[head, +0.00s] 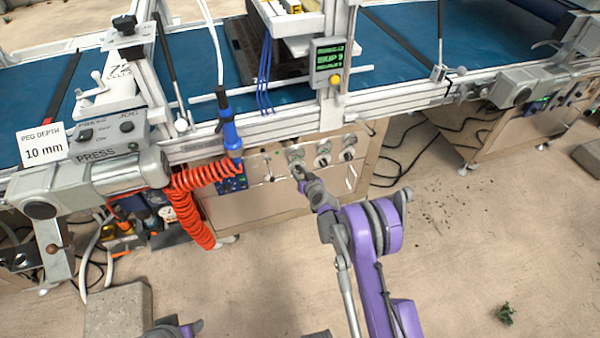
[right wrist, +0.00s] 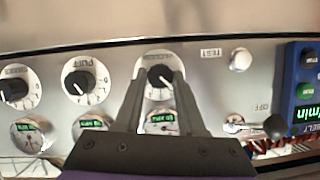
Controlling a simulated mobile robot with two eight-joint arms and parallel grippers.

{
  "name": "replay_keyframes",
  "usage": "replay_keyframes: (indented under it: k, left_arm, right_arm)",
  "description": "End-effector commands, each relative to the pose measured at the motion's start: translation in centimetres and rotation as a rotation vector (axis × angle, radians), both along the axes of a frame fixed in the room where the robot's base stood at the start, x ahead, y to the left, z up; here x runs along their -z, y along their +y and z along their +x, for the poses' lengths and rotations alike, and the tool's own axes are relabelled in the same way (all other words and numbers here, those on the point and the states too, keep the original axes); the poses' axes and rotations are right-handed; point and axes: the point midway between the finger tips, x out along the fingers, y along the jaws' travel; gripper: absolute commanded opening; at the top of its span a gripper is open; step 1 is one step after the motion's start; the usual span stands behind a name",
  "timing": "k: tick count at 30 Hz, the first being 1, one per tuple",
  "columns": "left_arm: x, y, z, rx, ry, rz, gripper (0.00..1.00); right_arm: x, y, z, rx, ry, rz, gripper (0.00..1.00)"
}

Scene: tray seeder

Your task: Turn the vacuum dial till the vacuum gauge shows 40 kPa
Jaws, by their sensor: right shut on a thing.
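My right gripper (head: 299,172) is at the front panel of the seeder, in front of the lower left of a row of dials and gauges. In the right wrist view the panel appears upside down, and the two fingers (right wrist: 160,80) are shut on a black dial knob (right wrist: 160,74) with a white scale.
Two similar dials, one marked PUFF (right wrist: 79,84), sit beside the held one. A TEST button (right wrist: 240,60), a lever (right wrist: 273,127) and a blue belt control box (right wrist: 303,95) are close by. A red coiled hose (head: 190,205) hangs left of the panel. The floor (head: 480,240) is open at right.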

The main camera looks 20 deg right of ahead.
Motion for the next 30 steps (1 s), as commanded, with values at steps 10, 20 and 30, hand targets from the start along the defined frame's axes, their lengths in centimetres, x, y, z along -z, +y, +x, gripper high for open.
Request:
replay_keyframes:
  k: [10, 20, 30]
  left_arm:
    - [-2.7, 0.0, -0.3, 0.0, -0.009, 0.0, 0.5]
    - [-2.7, 0.0, -0.3, 0.0, -0.009, 0.0, 0.5]
    - [-1.0, 0.0, -0.1, 0.0, -0.003, 0.0, 0.5]
  right_arm:
    - [-0.2, -0.3, 0.0, 0.0, 0.008, 0.242, 0.0]
    - [0.3, -0.5, 0.0, 0.0, 0.019, 0.556, 0.0]
    - [0.6, -0.6, 0.0, -0.001, 0.03, 0.86, 0.0]
